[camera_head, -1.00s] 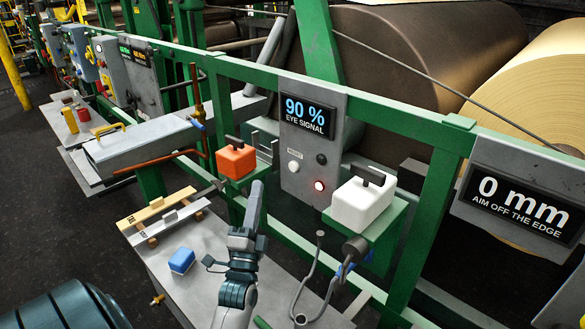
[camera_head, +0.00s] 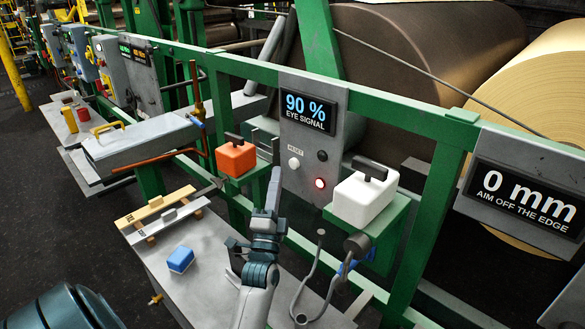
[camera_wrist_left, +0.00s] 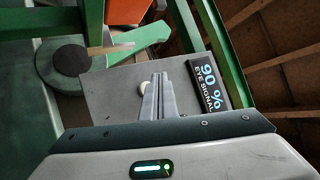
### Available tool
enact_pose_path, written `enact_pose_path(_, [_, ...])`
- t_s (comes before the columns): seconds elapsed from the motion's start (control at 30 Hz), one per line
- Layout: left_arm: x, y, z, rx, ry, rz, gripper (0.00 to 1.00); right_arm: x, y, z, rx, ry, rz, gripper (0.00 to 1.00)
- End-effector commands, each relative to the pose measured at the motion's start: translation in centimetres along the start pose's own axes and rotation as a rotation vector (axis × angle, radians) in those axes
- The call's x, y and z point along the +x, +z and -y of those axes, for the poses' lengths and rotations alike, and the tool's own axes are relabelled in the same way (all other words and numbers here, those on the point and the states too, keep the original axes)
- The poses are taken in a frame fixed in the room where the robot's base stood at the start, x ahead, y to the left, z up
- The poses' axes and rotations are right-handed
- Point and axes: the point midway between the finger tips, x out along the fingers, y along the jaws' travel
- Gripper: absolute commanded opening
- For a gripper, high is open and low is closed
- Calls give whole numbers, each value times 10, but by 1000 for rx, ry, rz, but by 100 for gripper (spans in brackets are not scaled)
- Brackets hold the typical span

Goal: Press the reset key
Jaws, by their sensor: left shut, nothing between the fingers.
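The reset key is a round white button (camera_head: 294,163) under a partly hidden "RESET" label on the grey eye-signal panel (camera_head: 305,100). The panel display (camera_head: 308,114) reads 90 %. A dark button (camera_head: 322,156) and a lit red lamp (camera_head: 319,183) sit to its right and below. My left gripper (camera_head: 274,172) is shut and empty, its tips pointing up just left of the white button. My right gripper is not in view.
An orange box (camera_head: 236,157) stands left of the panel and a white box (camera_head: 360,198) right of it, both on green brackets. A blue block (camera_head: 180,259) lies on the grey table (camera_head: 205,285). Bent grey pipes (camera_head: 318,285) stand right of my arm.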

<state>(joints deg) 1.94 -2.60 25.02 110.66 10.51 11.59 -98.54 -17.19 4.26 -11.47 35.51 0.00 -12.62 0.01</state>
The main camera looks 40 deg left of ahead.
Motion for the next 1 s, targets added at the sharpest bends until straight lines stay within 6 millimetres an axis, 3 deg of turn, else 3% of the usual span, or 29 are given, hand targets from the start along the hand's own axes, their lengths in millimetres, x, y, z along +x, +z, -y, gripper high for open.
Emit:
enact_pose_path(0.3, [14, -10, -10, 0, 1, 0, 0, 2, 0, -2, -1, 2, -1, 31])
enact_pose_path(1.0, [15, -11, -11, 0, 1, 0, 0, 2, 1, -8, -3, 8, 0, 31])
